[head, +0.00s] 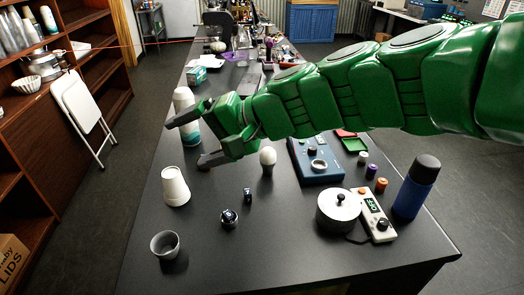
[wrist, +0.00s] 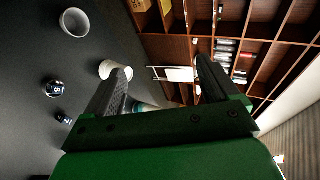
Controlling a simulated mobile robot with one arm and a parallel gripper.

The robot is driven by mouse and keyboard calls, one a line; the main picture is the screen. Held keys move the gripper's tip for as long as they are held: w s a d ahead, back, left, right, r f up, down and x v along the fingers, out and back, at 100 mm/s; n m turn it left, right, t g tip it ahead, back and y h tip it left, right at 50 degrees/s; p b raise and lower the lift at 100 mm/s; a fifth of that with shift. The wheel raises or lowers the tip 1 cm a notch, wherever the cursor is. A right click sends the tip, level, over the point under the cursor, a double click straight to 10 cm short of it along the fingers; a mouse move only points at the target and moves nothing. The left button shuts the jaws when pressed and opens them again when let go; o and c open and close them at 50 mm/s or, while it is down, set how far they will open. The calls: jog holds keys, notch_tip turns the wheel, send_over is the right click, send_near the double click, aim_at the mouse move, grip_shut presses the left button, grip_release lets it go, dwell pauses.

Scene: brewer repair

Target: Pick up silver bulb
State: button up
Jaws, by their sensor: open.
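A bulb-shaped object (head: 268,157) with a pale rounded top stands upright on the black table, below my forearm in the head view. It is the only bulb shape I see; its colour looks more whitish than silver. My gripper (head: 196,141) is open and empty above the table, to the left of the bulb and apart from it. Its fingers point left, toward a white and teal bottle (head: 191,128). In the wrist view my gripper (wrist: 163,76) shows both fingers spread, with nothing held. The bulb does not show in the wrist view.
Upside-down white cups (head: 175,186), a grey cup (head: 165,246) and two small dark numbered items (head: 229,217) stand at the front left. A blue device (head: 316,162), a silver lidded pot (head: 338,211) and a blue bottle (head: 416,187) are on the right. Front middle is clear.

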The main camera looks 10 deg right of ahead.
jog(key=w+d+r+m+t+y, duration=0.2)
jog(key=w+r+m+t, duration=0.25)
jog(key=w, duration=0.35)
jog(key=m+t+h, duration=0.5)
jog(key=m+h, duration=0.2)
jog(key=m, duration=1.2)
send_over(273, 160)
jog(key=s+d, duration=0.1)
jog(key=s, duration=0.1)
notch_tip(273, 160, down, 11)
jog(key=shift+s+d+f+m+g, duration=0.1)
jog(key=shift+f+m+g, duration=0.35)
jog(key=shift+f, duration=2.95)
jog(key=shift+d+f+m+g, duration=0.1)
jog(key=shift+f+m+g, duration=0.35)
jog(key=shift+f, duration=2.95)
jog(key=shift+s+d+f+m+g, duration=0.15)
jog(key=shift+f+m, duration=0.5)
jog(key=shift+f, duration=2.75)
jog(key=shift+x, duration=4)
jog(key=shift+r, duration=0.1)
jog(key=shift+c, duration=0.5)
jog(key=c, duration=1)
